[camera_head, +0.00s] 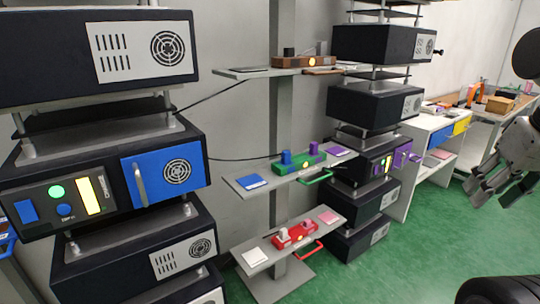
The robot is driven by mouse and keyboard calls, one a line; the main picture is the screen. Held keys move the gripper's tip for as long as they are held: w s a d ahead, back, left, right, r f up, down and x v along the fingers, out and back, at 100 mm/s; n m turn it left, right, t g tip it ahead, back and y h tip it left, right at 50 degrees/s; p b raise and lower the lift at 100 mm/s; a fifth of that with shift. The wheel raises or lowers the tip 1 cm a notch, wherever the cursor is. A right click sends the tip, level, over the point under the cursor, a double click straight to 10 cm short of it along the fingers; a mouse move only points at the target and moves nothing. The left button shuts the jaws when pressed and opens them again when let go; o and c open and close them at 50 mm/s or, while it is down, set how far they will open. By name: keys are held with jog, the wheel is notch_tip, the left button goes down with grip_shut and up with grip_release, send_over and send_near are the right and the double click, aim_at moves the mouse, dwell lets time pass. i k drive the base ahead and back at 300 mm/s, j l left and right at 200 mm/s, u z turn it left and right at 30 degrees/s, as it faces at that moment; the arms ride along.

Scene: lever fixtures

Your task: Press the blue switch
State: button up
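Several blue parts show in the head view, and I cannot tell for sure which is the switch. A blue rectangular switch (26,211) sits at the left end of the control panel on the left machine. A round blue button (64,210) is to its right, below a lit green button (56,191). On the middle shelf, a green fixture (304,163) carries a blue upright block (286,157). My gripper (490,191) is at the right edge, far from all of these and touching nothing. Its fingers look apart and empty; part of it is cut off.
A blue door (166,177) with a handle is on the left machine. Shelves with a brown fixture (304,61) and a red fixture (295,235) hang on the grey post. A second machine stack (372,166) and a white cabinet (428,150) stand behind. Green floor (420,260) is clear at right.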

aim_at(28, 214)
jog(key=u, duration=1.85)
